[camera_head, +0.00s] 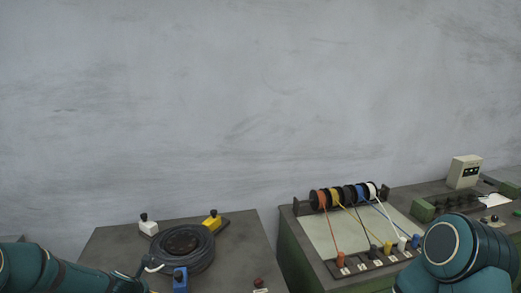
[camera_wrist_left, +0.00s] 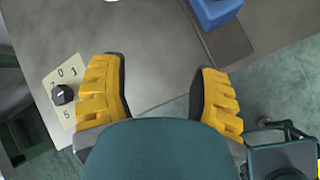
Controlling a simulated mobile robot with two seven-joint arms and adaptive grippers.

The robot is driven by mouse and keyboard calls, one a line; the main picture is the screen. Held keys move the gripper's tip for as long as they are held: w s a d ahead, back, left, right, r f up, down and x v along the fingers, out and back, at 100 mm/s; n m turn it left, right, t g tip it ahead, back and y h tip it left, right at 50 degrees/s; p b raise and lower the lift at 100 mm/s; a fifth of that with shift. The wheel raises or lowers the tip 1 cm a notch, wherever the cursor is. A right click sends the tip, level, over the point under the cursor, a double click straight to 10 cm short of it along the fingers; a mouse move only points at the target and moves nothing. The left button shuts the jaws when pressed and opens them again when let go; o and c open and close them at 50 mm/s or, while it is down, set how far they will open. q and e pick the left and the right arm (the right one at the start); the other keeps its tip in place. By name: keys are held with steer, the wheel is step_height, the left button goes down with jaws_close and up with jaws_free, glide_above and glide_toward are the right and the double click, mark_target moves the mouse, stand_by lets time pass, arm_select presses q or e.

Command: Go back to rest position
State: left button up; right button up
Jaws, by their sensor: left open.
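My left gripper (camera_wrist_left: 163,68) shows in the left wrist view as two yellow ridged fingers set wide apart. It is open, with nothing between the fingers, over the grey table edge and the floor. In the head view my left arm (camera_head: 45,272) comes in low at the left, and its gripper is hidden or out of frame. My right arm (camera_head: 458,250) shows as a teal joint at the lower right, in front of the right bench. My right gripper is not in view.
A left table holds a black coil (camera_head: 198,258), a blue block (camera_head: 180,280) and a yellow block (camera_head: 212,222). A right bench carries several coloured wire spools (camera_head: 347,195). A dial plate (camera_wrist_left: 63,95) lies left of my left gripper. A wall stands behind.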

arm_select(q)
steer(key=d+f+m, duration=0.1)
steer(key=s+d+f+m, duration=0.1)
steer(key=d+f, duration=0.1)
steer(key=d+f+m+h, duration=0.1)
steer(key=m, duration=0.1)
steer(key=shift+s+d+f+g+b, duration=0.3)
steer(key=shift+d+g+b, duration=0.1)
steer(key=s+d+f+m+g+h+b, duration=0.1)
steer(key=s+d+f+m, duration=0.4)
steer(key=s+d+m, duration=0.5)
steer(key=s+d+f+m+g+h+b, duration=0.2)
steer(key=s+d+f+m, duration=0.4)
steer(key=s+d+m, duration=0.3)
steer(key=s+m+g+b, duration=0.1)
steer(key=s+m, duration=0.3)
steer(key=m, duration=0.2)
steer(key=shift+s+d+f+g+h, duration=0.2)
steer(key=shift+d+g+h, duration=0.1)
steer(key=shift+d+g, duration=0.1)
arm_select(e)
step_height(320, 180, down, 6)
steer(key=shift+a+f, duration=0.2)
arm_select(q)
steer(key=shift+a, duration=0.1)
arm_select(e)
steer(key=shift+s, duration=0.1)
